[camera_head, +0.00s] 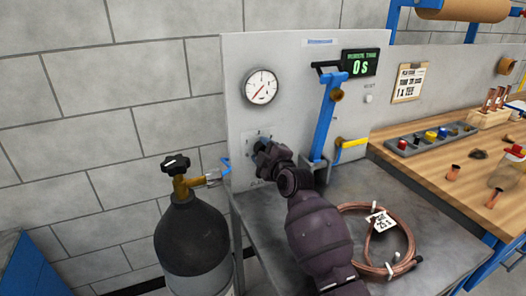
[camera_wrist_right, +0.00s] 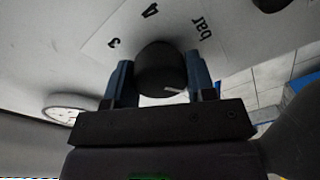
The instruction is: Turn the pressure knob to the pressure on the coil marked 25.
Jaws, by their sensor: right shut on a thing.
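The dark pressure knob (camera_wrist_right: 160,66) sits on a white scale plate with "3", "4" and "bar" legible in the right wrist view. My right gripper (camera_wrist_right: 160,84) has a finger on each side of it and is shut on it. In the head view my right gripper (camera_head: 266,150) reaches the panel's lower left and mostly hides the knob. The copper coil (camera_head: 345,212) lies on the grey bench with a white tag (camera_head: 380,221), its small print hard to read. My left gripper is out of view.
A round pressure gauge (camera_head: 261,87) hangs above the knob, its needle pointing lower left. A display (camera_head: 360,63) reads "0 s". A blue lever (camera_head: 328,110) and a yellow handle (camera_head: 352,143) stand to the right. A gas cylinder (camera_head: 194,240) stands left of the bench.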

